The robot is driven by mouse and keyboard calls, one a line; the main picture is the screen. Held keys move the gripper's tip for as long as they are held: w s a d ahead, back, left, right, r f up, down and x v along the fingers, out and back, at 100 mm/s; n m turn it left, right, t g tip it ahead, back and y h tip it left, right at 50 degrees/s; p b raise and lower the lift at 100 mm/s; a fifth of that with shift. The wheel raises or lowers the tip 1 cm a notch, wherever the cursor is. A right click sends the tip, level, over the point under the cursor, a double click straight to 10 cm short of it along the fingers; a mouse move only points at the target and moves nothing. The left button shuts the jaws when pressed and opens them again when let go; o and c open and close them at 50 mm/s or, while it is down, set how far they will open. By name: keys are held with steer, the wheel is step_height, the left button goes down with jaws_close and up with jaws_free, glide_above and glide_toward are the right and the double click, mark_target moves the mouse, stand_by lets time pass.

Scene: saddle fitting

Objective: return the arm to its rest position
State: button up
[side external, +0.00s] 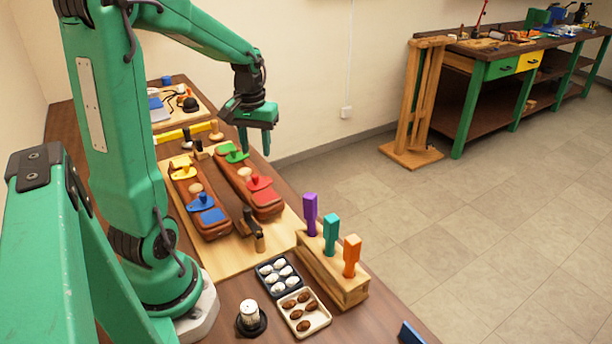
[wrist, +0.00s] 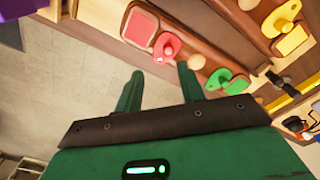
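My gripper (side external: 256,142) is in the air above the far right edge of the workbench, beyond the saddle pieces. In the wrist view my gripper (wrist: 160,88) shows two green fingers spread apart with nothing between them. My arm (side external: 110,130) is green and reaches from its base over the bench. Two brown wooden pieces lie on a light board (side external: 218,262). The left one carries a yellow fitting (side external: 184,173) and a blue fitting (side external: 208,212). The right one carries a green fitting (side external: 233,153) and a red fitting (side external: 260,188).
A wooden block (side external: 335,281) holds upright purple, teal and orange handles at the near right. A dark tray (side external: 278,275) of white pieces and a pale tray (side external: 304,312) of brown pieces lie near it.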

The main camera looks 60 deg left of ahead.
steer(key=s+d+r+m+t, duration=0.2)
steer(key=s+d+r+m, duration=0.1)
steer(key=d, duration=0.7)
steer(key=s+d+r+m+t, duration=0.3)
steer(key=d+r+m, duration=0.2)
steer(key=d, duration=0.4)
steer(key=shift+s+d+m, duration=0.2)
steer(key=shift+d+m, duration=0.1)
steer(key=shift+d, duration=0.1)
steer(key=shift+r, duration=0.1)
